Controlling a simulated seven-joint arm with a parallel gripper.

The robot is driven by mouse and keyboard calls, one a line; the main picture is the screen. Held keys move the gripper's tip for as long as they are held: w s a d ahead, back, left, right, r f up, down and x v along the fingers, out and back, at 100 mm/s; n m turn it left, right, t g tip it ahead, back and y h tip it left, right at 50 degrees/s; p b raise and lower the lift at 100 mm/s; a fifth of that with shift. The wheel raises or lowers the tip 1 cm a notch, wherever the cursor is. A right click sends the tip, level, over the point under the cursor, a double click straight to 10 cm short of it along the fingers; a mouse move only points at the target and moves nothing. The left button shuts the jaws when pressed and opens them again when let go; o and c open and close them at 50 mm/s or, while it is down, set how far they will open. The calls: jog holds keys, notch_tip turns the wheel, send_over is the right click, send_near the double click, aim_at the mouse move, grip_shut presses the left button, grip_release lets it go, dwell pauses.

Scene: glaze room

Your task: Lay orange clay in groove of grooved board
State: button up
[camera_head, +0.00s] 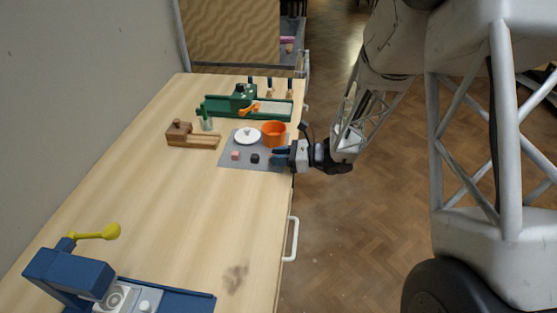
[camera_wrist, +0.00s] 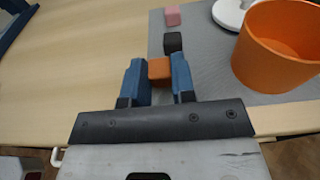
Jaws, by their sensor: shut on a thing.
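An orange clay cube (camera_wrist: 159,70) sits between the two blue fingertips of my gripper (camera_wrist: 159,80) in the wrist view, and the jaws are shut on it. In the head view my gripper (camera_head: 281,156) is at the right edge of the grey mat, hiding the cube. Whether the cube touches the surface below is unclear. A wooden piece with two light rails and a slot between them, seemingly the grooved board (camera_head: 203,142), lies left of the mat, with a brown block at its left end.
The grey mat (camera_head: 230,160) holds an orange pot (camera_head: 274,135), a white lid (camera_head: 246,137), a pink cube (camera_head: 235,156) and a black cube (camera_head: 255,158). A green device (camera_head: 215,105) stands behind. A blue device (camera_head: 70,272) is at the front. The middle of the table is clear.

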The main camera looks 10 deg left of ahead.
jog(key=shift+f, duration=0.75)
jog(key=shift+f, duration=0.15)
jog(key=o, duration=0.9)
jog(key=shift+d, duration=0.1)
jog(key=d+r, duration=0.1)
jog(key=d, duration=0.6)
jog(key=shift+d, duration=0.3)
jog(key=shift+w+r, duration=0.1)
